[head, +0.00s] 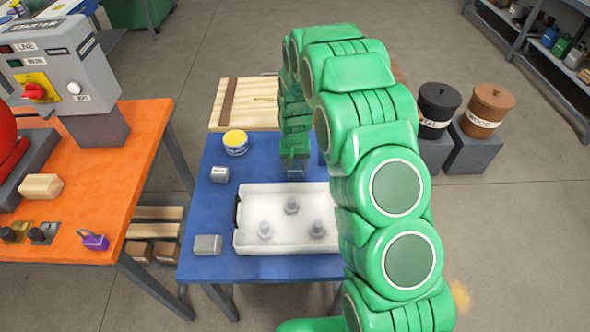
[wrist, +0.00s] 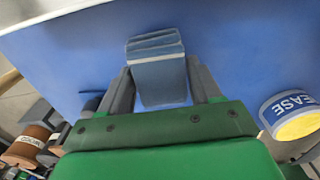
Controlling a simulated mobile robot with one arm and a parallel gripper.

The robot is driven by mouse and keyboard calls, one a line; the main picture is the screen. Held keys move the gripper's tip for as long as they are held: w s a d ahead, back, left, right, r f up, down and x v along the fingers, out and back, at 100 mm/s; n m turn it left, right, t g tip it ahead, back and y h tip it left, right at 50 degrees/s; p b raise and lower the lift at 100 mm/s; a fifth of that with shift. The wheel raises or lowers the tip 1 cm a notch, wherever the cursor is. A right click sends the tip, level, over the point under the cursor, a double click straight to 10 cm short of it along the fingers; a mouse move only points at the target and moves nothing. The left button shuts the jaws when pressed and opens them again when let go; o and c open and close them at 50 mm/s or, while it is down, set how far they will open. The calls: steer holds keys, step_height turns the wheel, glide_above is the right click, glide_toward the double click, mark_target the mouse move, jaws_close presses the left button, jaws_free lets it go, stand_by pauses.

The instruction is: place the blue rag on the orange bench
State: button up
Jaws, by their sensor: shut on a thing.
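My gripper (head: 294,166) points down over the blue table (head: 205,264), just behind the white tray. In the wrist view, my gripper (wrist: 160,84) is shut on the folded blue rag (wrist: 157,68), which sits between both fingers. The blue table top lies beyond it; I cannot tell whether the rag touches it. In the head view the rag is mostly hidden by the fingers. The orange bench (head: 130,170) stands to the left, across a gap from the blue table.
The bench carries a grey starter box (head: 62,72), a wooden block (head: 42,187) and a purple padlock (head: 94,240); its right-hand strip is bare. A yellow-lidded grease tin (head: 236,143) and white tray (head: 240,240) stand on the blue table.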

steer(key=shift+f, duration=1.3)
steer(key=shift+f, duration=0.1)
steer(key=o, duration=1)
steer(key=shift+o, duration=0.2)
